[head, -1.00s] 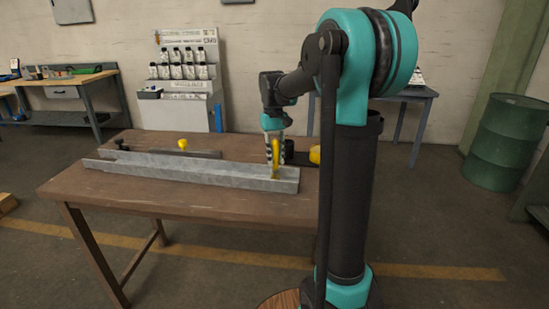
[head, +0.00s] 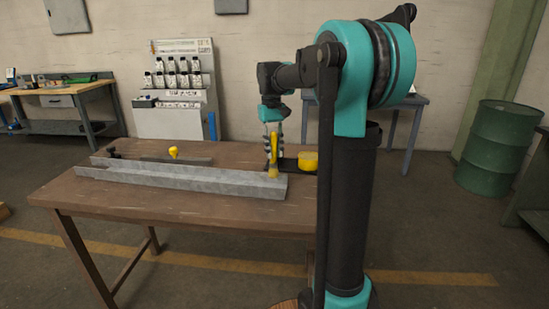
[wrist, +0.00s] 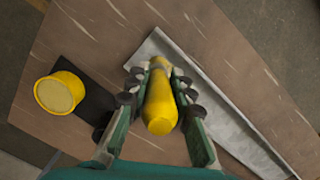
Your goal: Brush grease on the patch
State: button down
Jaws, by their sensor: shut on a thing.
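My gripper (head: 273,143) is shut on a yellow-handled brush (head: 274,156), held roughly upright with its lower end down at the right end of the grey metal channel (head: 190,178). In the wrist view the yellow handle (wrist: 160,103) sits between the two fingers, and the channel (wrist: 200,85) runs beneath and beyond it. The brush tip is too small to tell whether it touches the channel. A yellow pot (head: 308,161) stands on a dark plate right of the brush; it also shows at the left of the wrist view (wrist: 60,93). I cannot make out a grease patch.
The channel lies along the brown wooden table (head: 150,205). A yellow knob (head: 174,152) and a dark bar stand behind it. The table front is clear. A bottle rack (head: 178,85) and a green barrel (head: 500,147) are farther back.

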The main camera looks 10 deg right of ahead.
jog(key=shift+r, duration=1.1)
